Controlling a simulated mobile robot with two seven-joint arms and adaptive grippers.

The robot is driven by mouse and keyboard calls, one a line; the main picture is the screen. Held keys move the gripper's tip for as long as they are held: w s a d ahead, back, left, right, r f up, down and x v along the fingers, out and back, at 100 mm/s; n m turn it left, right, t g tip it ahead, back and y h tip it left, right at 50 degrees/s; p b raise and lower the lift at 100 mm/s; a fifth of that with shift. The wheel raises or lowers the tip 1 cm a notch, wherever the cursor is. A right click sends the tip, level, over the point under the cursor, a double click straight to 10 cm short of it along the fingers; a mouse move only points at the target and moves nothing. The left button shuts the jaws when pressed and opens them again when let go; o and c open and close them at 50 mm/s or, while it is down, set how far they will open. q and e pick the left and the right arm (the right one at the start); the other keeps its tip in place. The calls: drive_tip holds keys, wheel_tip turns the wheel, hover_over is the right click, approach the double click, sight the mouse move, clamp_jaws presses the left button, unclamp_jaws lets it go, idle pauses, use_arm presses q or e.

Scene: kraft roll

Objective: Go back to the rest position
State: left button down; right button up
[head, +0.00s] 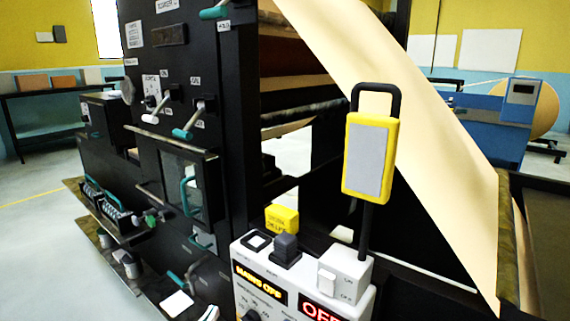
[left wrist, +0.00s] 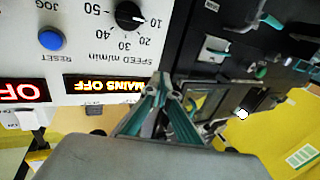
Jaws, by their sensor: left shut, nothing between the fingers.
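My left gripper (left wrist: 164,84) shows in the left wrist view, with its teal fingers closed together and nothing between them. It is near the white control box (left wrist: 100,52), which appears upside down there, with its "MAINS OFF" display (left wrist: 107,82) close to the fingertips. I cannot tell whether the fingers touch anything. In the head view the control box (head: 258,262) stands at the bottom middle, and I cannot clearly make out my left gripper among the dark and teal parts beside it. My right gripper is in neither view.
A tall black machine (head: 225,110) with teal-handled levers fills the left and middle. A yellow padlock-like block (head: 368,158) stands above the control box. A wide kraft sheet (head: 420,150) slopes down right. Open floor (head: 40,230) lies at the left.

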use_arm(q)
drive_tip(key=s+a+f+m+g+y, duration=0.1)
drive_tip(key=s+f+g, duration=0.5)
drive_tip(key=s+f, duration=1.6)
drive_tip(key=shift+s+a+g+y, duration=0.4)
drive_tip(key=shift+s+a+y, duration=0.2)
drive_tip(key=shift+s+y, duration=0.3)
